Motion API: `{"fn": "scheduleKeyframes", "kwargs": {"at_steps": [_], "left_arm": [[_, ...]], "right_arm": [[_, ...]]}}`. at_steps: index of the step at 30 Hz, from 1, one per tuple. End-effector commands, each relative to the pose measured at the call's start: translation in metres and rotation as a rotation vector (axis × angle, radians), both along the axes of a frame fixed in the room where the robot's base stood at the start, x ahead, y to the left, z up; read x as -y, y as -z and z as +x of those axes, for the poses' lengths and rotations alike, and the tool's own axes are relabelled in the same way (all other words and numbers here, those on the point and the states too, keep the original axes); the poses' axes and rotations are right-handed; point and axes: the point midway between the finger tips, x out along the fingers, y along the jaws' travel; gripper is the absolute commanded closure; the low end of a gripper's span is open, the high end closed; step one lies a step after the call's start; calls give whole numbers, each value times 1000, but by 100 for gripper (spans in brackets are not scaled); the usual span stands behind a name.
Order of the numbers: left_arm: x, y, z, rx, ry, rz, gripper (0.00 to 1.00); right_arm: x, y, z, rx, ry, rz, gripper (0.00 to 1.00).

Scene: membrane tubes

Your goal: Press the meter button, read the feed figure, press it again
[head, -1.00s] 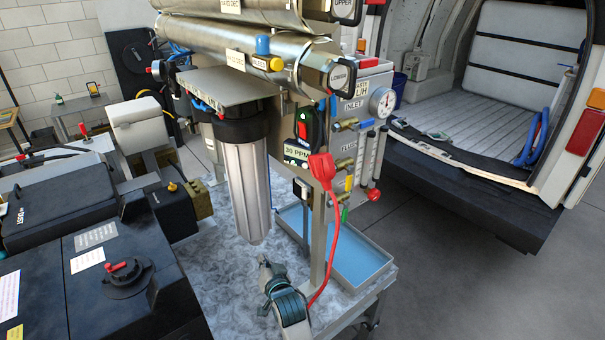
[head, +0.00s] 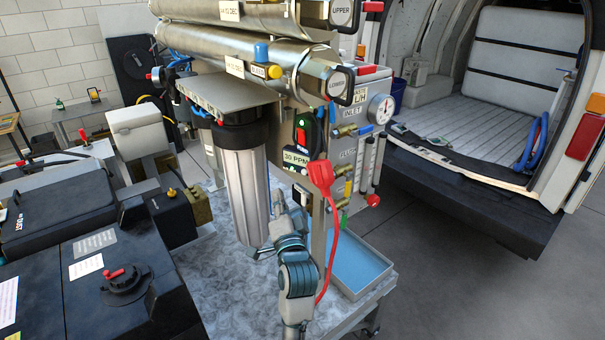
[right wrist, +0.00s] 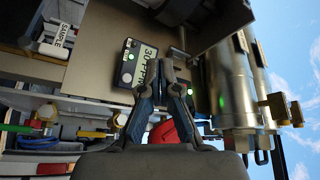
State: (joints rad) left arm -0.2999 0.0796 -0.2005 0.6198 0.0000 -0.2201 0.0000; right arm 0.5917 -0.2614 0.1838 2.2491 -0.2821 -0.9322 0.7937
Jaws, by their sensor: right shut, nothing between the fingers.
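A plate marked 30 PPM (head: 296,157) sits on the front panel of the rig in the head view, below a dark switch box with red and green parts (head: 303,130). In the right wrist view a dark meter box (right wrist: 128,68) carries the 30 PPM figure and small green lights. My right gripper (head: 279,203) is shut and empty, raised below the plate and beside the clear filter housing (head: 243,190). In the right wrist view its fingertips (right wrist: 167,66) appear just right of the meter; contact cannot be told. The button is hard to make out. My left gripper is not in view.
A red plug with a red cable (head: 321,174) hangs close to the right of my gripper. A blue-lined tray (head: 360,268) lies on the bench (head: 225,300). Steel membrane tubes (head: 240,50) run above. Black machinery (head: 110,280) stands at left, and an open van at right.

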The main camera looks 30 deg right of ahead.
Motion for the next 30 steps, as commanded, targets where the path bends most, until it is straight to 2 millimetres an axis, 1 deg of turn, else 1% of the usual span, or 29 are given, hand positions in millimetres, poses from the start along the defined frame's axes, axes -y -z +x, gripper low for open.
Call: {"fn": "scheduleKeyframes", "kwargs": {"at_steps": [5,8,19,21,27,30], "left_arm": [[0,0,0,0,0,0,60],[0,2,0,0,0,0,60],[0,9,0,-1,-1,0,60],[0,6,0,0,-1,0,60],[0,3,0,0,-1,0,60],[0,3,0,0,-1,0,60]], "right_arm": [[2,0,1,-2,0,-3,100],[8,1,5,-2,0,-4,100],[54,1,27,-2,1,-3,100],[61,0,31,-4,0,-3,100],[75,0,38,-3,1,-3,100],[78,0,39,-3,-1,-1,100]]}}
